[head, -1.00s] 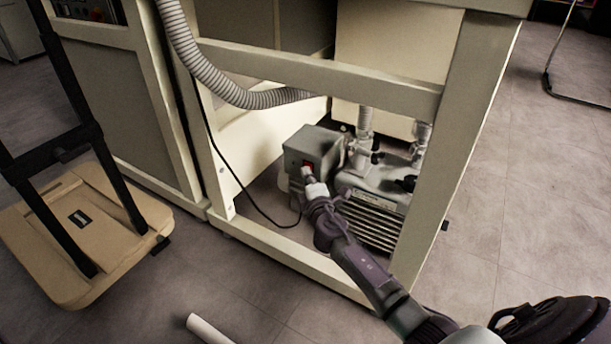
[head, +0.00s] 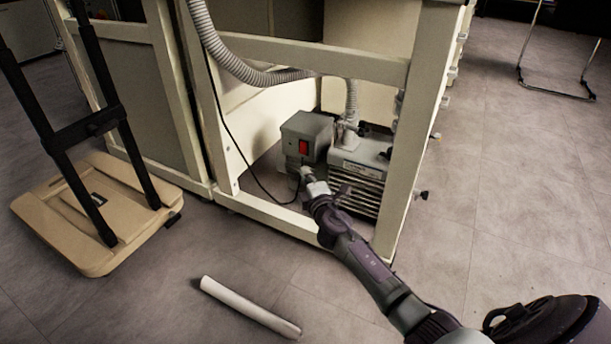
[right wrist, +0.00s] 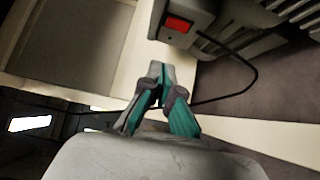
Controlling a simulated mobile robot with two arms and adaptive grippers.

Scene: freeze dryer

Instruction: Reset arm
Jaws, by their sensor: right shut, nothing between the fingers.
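My right gripper (head: 306,174) reaches into the open bay of the bench frame, just below and in front of the grey pump's box. In the right wrist view its fingers (right wrist: 158,70) are closed together with nothing between them. The grey vacuum pump (head: 357,170) stands in the bay, with a red switch (head: 303,147) on its box. The switch also shows in the right wrist view (right wrist: 179,23), beyond the fingertips and apart from them. My right arm comes in from the lower right. My left gripper is not in view.
The cream bench frame (head: 397,150) has a post to the right of my arm and a low rail (head: 270,220) beneath it. A black cable and a grey hose (head: 232,62) run nearby. A folding trolley (head: 60,225) stands left. A white tube (head: 250,307) lies on otherwise clear floor.

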